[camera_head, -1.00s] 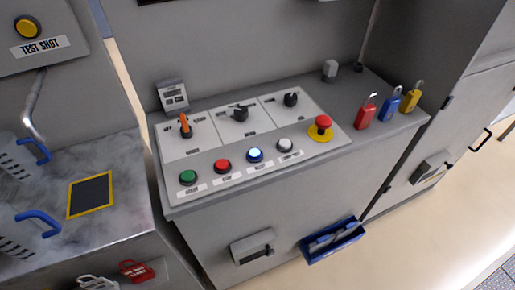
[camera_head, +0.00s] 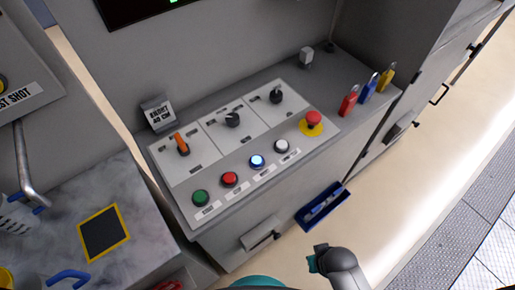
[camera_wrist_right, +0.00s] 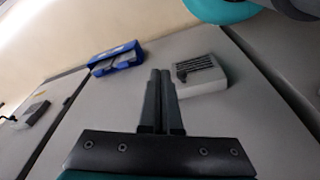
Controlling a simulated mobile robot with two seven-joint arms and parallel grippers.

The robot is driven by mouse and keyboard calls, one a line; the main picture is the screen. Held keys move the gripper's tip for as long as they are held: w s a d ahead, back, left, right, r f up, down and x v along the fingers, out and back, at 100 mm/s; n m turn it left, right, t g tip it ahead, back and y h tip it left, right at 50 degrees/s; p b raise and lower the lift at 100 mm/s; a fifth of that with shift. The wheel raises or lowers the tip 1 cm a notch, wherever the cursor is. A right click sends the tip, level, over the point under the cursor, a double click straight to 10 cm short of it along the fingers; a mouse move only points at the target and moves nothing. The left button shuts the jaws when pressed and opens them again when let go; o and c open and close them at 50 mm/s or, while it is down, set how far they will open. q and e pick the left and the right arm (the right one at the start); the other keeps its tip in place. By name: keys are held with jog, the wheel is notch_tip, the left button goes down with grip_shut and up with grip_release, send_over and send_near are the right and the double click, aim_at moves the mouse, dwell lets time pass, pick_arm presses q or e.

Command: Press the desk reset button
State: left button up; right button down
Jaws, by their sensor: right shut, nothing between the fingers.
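The control desk (camera_head: 225,210) has a row of push buttons along its front: a green button (camera_head: 200,197), a red button (camera_head: 229,179), a blue lit button (camera_head: 257,161) and a white button (camera_head: 282,146). Their labels are too small to read, so I cannot tell by text which is reset. A red mushroom button (camera_head: 313,119) sits on a yellow disc at the right. My right gripper (camera_wrist_right: 160,75) is shut and empty in the right wrist view, facing the desk's front panel below the buttons. My left gripper is not in view.
A blue tray (camera_head: 322,206) and a pale box (camera_head: 262,238) are mounted on the desk front. Red (camera_head: 348,101), blue (camera_head: 369,88) and yellow (camera_head: 386,77) padlocks stand at the desk's right edge. An orange-handled switch (camera_head: 181,145) is on the panel. Open floor lies to the right.

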jog(key=w+a+r+n+t+y+p, duration=0.15)
jog(key=w+r+p, duration=0.25)
jog(key=r, duration=0.9)
jog(key=w+a+r+n+t+p, duration=0.1)
jog(key=w+a+r+p, duration=0.25)
jog(key=r, duration=0.95)
jog(key=w+a+r+n+y+p, duration=0.1)
jog(key=w+a+r+n+y, duration=0.1)
jog(key=w+a+n, duration=0.3)
jog(key=w+a+r+n+t+y+p, duration=0.1)
jog(key=w+a+r+n+y, duration=0.1)
jog(key=w+a+n, duration=0.3)
jog(key=shift+w+r+n+y, duration=0.35)
jog(key=shift+w+n+y, duration=0.2)
jog(key=shift+w+n, duration=1.4)
jog(key=shift+t, duration=0.25)
jog(key=b, duration=0.7)
send_over(261, 162)
notch_tip(261, 162, down, 8)
jog(key=shift+r, duration=0.1)
jog(key=shift+f+b, duration=0.45)
jog(key=shift+f, duration=0.05)
